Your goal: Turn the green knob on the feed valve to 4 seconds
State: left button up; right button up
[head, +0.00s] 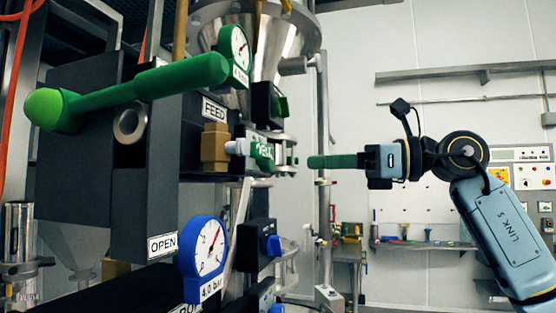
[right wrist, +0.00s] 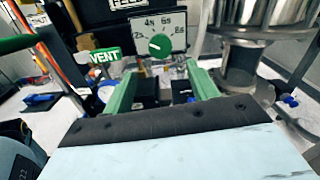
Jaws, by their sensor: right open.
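The green knob (right wrist: 159,45) sits in the middle of a pale dial plate (right wrist: 177,20) marked from 2s upward, with 4s and 6s at its top. A white mark shows on the knob, but its exact aim is too small to read. In the head view the knob (head: 282,107) seems to show side-on on a black box. My right gripper (head: 332,161) points left, short of the machine. In the right wrist view my right gripper (right wrist: 162,82) is open and empty, its green fingers apart below the knob, not touching it. My left gripper is not in view.
A green VENT tag (head: 263,150) is below the knob. A long green handle (head: 140,95) crosses the upper left. A green gauge (head: 235,55) is above and a blue gauge (head: 203,255) below. A steel hopper (head: 283,40) stands behind. Free space lies around my right forearm.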

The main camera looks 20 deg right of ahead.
aim_at(273, 163)
jog(key=x, duration=0.4)
jog(key=shift+a+p, duration=0.1)
jog(key=shift+p, duration=0.2)
jog(key=x, duration=0.3)
jog(key=shift+w+a+p, duration=0.2)
jog(key=shift+w+p, duration=0.05)
jog(key=shift+p, duration=0.05)
jog(key=shift+w+a, duration=0.3)
jog(key=shift+a, duration=0.05)
jog(key=c, duration=1)
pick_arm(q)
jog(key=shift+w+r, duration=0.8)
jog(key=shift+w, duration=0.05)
